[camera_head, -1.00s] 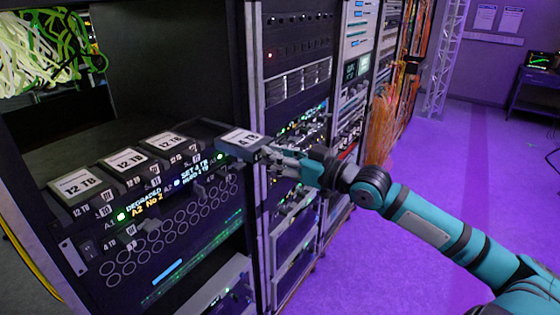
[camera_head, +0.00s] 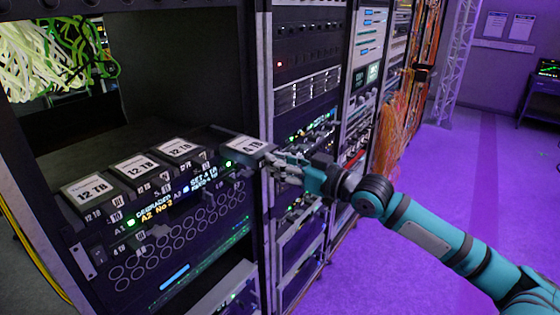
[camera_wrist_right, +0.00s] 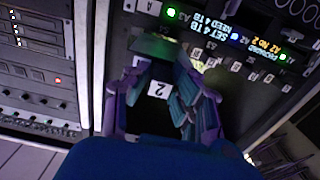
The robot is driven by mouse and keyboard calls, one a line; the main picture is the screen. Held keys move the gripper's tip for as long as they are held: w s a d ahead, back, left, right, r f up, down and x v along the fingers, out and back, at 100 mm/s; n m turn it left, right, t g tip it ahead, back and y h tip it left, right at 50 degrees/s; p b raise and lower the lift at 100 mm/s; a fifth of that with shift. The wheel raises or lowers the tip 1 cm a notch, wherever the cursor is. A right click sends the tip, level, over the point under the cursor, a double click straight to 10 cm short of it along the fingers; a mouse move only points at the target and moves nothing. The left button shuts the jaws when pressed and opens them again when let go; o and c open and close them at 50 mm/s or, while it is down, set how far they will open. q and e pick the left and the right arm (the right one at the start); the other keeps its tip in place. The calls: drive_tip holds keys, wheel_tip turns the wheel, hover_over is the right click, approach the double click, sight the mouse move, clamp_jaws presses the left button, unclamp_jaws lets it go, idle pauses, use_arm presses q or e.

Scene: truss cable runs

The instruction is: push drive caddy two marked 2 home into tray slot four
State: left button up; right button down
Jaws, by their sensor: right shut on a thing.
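The drive caddy (camera_head: 246,145), with a white 4 TB label on top, sits at the right end of the drive tray (camera_head: 180,215). It sticks out past the row of other caddies, its rear part in the tray's right-hand slot. My right gripper (camera_head: 277,160) is shut on its front end. In the right wrist view the caddy's front label (camera_wrist_right: 158,88) reads 2, between the fingers of my right gripper (camera_wrist_right: 160,105). The slot's inside is hidden by the caddy. My left gripper is not in view.
Three caddies marked 12 TB, the nearest one (camera_head: 87,189) at the left, sit in the tray. The lit display (camera_head: 180,195) reads DEGRADED A2 No 2. A rack post (camera_head: 265,240) stands close to the right of the tray. Open floor (camera_head: 400,285) lies right of the racks.

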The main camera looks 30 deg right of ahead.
sight(259, 153)
drive_tip(key=shift+r, duration=0.15)
idle(0.4)
drive_tip(key=shift+w, duration=0.1)
drive_tip(key=shift+p+x, duration=0.6)
drive_tip(key=shift+x, duration=0.85)
drive_tip(key=shift+w, duration=0.1)
drive_tip(key=shift+p+x, duration=0.4)
drive_tip(key=shift+x, duration=1)
idle(0.4)
